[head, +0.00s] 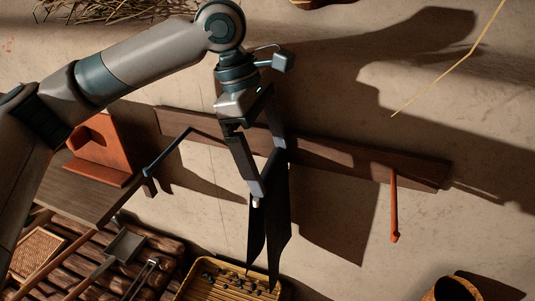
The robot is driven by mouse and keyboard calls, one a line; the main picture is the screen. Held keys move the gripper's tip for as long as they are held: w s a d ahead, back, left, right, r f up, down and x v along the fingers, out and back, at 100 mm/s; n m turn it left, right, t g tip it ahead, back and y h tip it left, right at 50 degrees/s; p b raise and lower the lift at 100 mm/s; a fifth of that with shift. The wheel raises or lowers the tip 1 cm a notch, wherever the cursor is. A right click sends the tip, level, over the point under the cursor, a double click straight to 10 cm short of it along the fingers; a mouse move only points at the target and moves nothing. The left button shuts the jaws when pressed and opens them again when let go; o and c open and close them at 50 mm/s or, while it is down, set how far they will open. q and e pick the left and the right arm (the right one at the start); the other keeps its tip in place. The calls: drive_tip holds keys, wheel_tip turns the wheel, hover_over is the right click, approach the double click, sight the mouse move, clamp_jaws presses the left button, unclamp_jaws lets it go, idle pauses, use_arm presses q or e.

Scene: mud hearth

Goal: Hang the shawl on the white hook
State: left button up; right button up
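My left gripper (260,188) is in the middle of the head view, in front of the wall board. Its fingers come together at the top of the dark shawl (276,222), which hangs from them in narrow folds. A small white tip (257,204) shows just below the fingertips, at the shawl's left edge. It looks like the end of the white hook, but the rest is hidden behind the gripper and cloth. I cannot tell whether the shawl touches it. My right gripper is out of view.
The dark wooden board (335,161) runs across the mud wall. Below are a yellow tray (190,283) and a basket (455,289). An orange holder (100,160) stands left.

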use_arm(q)
drive_tip(key=shift+f, duration=0.15)
drive_tip(key=shift+w+a+r+b, duration=0.15)
drive_tip(key=shift+r+b, duration=0.15)
drive_tip(key=shift+r, duration=0.15)
drive_tip(key=b+v, duration=0.5)
drive_tip(key=v, duration=1.1)
drive_tip(key=shift+r, duration=0.35)
drive_tip(key=shift+a, duration=0.1)
